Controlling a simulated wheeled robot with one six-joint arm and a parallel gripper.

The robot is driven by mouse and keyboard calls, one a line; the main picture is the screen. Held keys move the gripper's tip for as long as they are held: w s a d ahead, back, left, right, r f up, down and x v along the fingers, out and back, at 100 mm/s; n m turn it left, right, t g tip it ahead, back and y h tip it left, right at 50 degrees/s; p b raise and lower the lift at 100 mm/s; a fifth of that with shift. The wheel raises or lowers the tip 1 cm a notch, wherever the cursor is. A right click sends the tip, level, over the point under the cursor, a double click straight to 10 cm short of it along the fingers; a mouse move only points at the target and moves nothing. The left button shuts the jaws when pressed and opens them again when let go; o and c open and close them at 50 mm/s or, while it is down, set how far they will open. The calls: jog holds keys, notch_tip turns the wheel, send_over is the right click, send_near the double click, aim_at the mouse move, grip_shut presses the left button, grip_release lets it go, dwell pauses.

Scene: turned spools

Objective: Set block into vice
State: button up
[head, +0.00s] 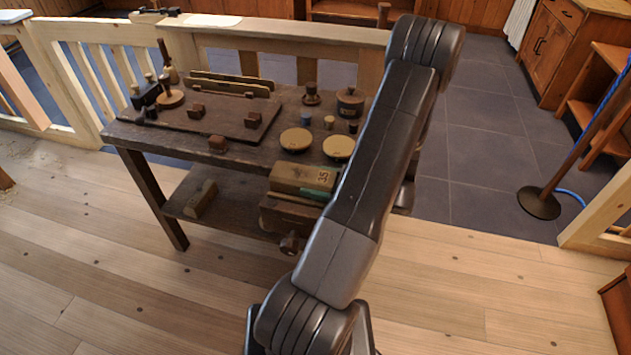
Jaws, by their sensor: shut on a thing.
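A tan block (300,176) marked "35", with a green patch near its right end, shows at the front edge of the dark workbench. It is directly above the brown wooden vice (283,213), which has a round screw end (292,243) at its front. My arm covers the right end of the block and part of the vice. I cannot tell whether the block rests in the jaws or is held above them. My gripper is hidden behind my arm, so its fingers and its hold cannot be seen.
The workbench (185,140) carries two round tan discs (296,139) (339,147), small turned pieces and a dark board with brown blocks. Its lower shelf holds a wooden piece (201,200). A pale railing stands behind. A rope post (540,203) stands right. The floor in front is clear.

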jog(key=shift+s+f, duration=0.35)
jog(key=shift+f, duration=0.5)
jog(key=o, duration=1.6)
jog(key=shift+c, duration=0.2)
jog(key=shift+w+d+r+p, duration=0.1)
jog(key=shift+d+r+p, duration=0.05)
jog(key=shift+r+p, duration=0.5)
jog(key=shift+w+d+r+p, duration=0.1)
jog(key=shift+r+p, duration=0.35)
jog(key=shift+r, duration=0.35)
jog(key=shift+w+a+r+p, duration=0.1)
jog(key=shift+a+r+p, duration=0.05)
jog(key=shift+r+p, duration=2.3)
jog(key=shift+r+b, duration=0.35)
jog(key=shift+b, duration=0.05)
